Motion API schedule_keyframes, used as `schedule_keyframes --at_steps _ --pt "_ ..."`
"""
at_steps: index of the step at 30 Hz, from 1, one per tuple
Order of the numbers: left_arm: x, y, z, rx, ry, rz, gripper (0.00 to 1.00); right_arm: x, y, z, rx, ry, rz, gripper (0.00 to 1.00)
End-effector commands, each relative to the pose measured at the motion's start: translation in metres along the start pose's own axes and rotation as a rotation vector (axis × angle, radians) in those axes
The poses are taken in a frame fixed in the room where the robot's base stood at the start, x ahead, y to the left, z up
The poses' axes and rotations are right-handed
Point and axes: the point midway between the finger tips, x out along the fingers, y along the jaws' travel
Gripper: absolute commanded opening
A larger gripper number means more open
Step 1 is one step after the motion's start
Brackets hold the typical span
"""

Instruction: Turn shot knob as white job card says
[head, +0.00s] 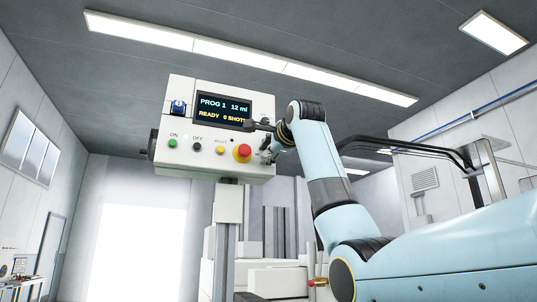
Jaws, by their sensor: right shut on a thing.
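A white control box (200,88) stands on a grey post. Its display (223,108) reads "PROG 1 12 ml" and "READY 0 SHOT", the last word cut off at the edge. My right gripper (258,127) is at the right side of the panel face, beside the display and above the red button. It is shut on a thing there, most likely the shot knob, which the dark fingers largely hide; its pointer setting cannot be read. I see no white job card. My left gripper is out of view.
Below the display are a green ON button (172,144), a black OFF button (197,147), a yellow button (220,150) and a large red mushroom button (242,153), close under my right gripper. A small blue fitting (178,106) sits at the panel's upper left.

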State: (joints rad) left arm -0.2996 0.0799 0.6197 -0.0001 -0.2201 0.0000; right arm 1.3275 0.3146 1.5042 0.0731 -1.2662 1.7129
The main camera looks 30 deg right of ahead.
Motion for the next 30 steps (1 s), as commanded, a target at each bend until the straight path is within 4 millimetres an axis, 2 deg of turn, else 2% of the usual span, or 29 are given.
schedule_keyframes --at_steps 4,5,9,10,20,23,30 --pt "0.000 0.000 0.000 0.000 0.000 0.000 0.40 0.000 0.000 0.000 -0.001 0.001 0.000 0.00" --pt "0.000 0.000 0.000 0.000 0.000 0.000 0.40 0.000 0.000 0.000 -0.001 0.001 0.000 0.28" --pt "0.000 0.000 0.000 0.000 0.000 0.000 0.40 0.000 0.000 0.000 -0.001 0.001 0.000 0.46" --pt "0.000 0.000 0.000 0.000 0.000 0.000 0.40 0.000 0.000 0.000 -0.001 0.001 0.000 0.48" --pt "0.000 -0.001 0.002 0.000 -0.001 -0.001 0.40 -0.005 0.000 0.000 -0.002 0.000 -0.002 0.48" --pt "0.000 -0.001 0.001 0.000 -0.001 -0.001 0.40 -0.019 0.000 0.000 -0.002 0.000 -0.003 0.48" --pt "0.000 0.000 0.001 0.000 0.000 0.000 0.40 -0.073 -0.001 -0.001 -0.003 0.001 -0.005 0.48"
